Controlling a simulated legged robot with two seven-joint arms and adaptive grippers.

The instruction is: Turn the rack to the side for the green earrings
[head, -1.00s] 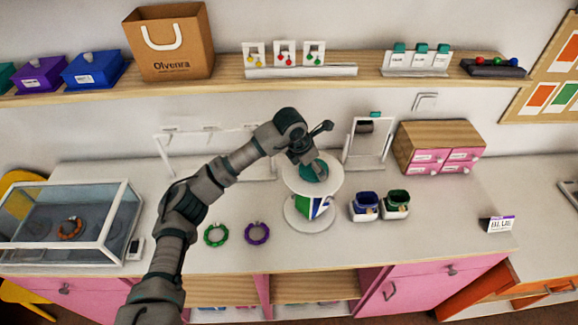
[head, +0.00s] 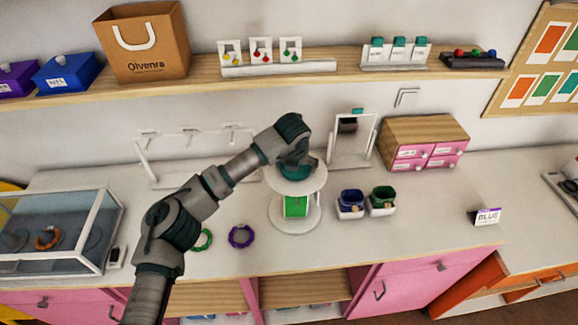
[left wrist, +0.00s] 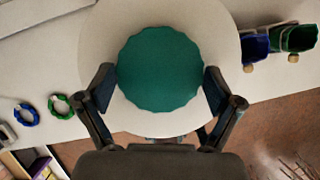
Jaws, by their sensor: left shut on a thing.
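The rotating rack has a white round top (head: 315,181), a white round base (head: 294,222) and a panel core between them. A green panel (head: 296,206) of the core faces the front. My left gripper (left wrist: 160,88) is over the rack top and shut on its teal scalloped knob (left wrist: 158,65), one finger on each side. The head view shows my left gripper (head: 297,164) from above, its fingertips mostly hidden by the wrist. A card with green earrings (head: 291,50) stands rightmost of three on the shelf. My right gripper is not in view.
Blue (head: 350,203) and green (head: 382,200) cups stand close right of the rack. A green bangle (head: 203,240) and a purple bangle (head: 241,236) lie to its left. A mirror (head: 353,142) stands behind. A sign (head: 486,216) reads BLUE.

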